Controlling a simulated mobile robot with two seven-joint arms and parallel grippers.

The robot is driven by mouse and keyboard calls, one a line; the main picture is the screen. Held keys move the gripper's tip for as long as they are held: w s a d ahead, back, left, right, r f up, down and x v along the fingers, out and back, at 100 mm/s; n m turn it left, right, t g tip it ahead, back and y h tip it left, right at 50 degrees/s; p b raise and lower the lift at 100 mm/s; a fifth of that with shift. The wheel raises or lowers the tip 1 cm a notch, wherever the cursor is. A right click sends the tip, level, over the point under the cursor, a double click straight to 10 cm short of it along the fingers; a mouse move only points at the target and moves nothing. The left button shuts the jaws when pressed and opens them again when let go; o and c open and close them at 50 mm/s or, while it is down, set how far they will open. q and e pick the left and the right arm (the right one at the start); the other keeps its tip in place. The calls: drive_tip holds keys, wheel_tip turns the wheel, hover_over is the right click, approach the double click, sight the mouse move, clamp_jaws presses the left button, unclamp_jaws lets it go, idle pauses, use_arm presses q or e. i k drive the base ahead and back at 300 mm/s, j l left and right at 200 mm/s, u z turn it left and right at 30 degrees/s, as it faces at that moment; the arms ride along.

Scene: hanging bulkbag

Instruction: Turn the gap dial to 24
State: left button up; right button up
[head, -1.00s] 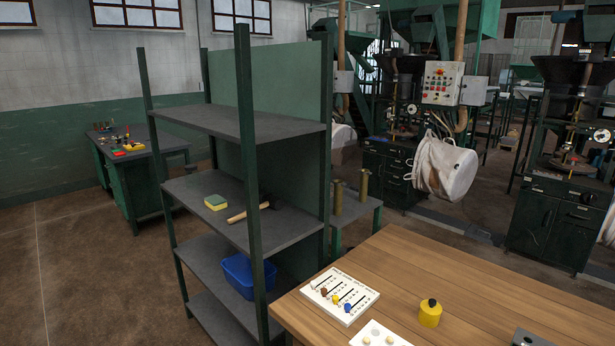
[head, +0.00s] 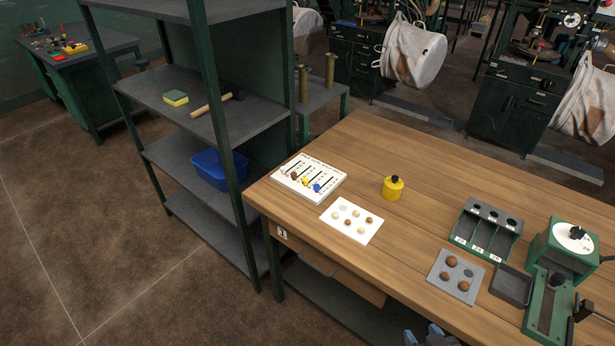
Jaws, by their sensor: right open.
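The dial (head: 575,237) is a white disc with a black knob, on top of a green machine (head: 552,262) at the right of the wooden table. Its markings are too small to read. My right gripper (head: 423,335) shows only in part at the bottom edge, in front of the table, with bluish fingertips apart. It is open and well to the left of and below the dial, touching nothing that I can see. My left gripper is not in view.
A yellow weight (head: 393,188), a white nut card (head: 351,221) and a slider board (head: 309,178) lie farther left. Shelving (head: 205,130) stands beyond.

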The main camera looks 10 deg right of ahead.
sight(575, 232)
drive_tip(key=z, duration=2)
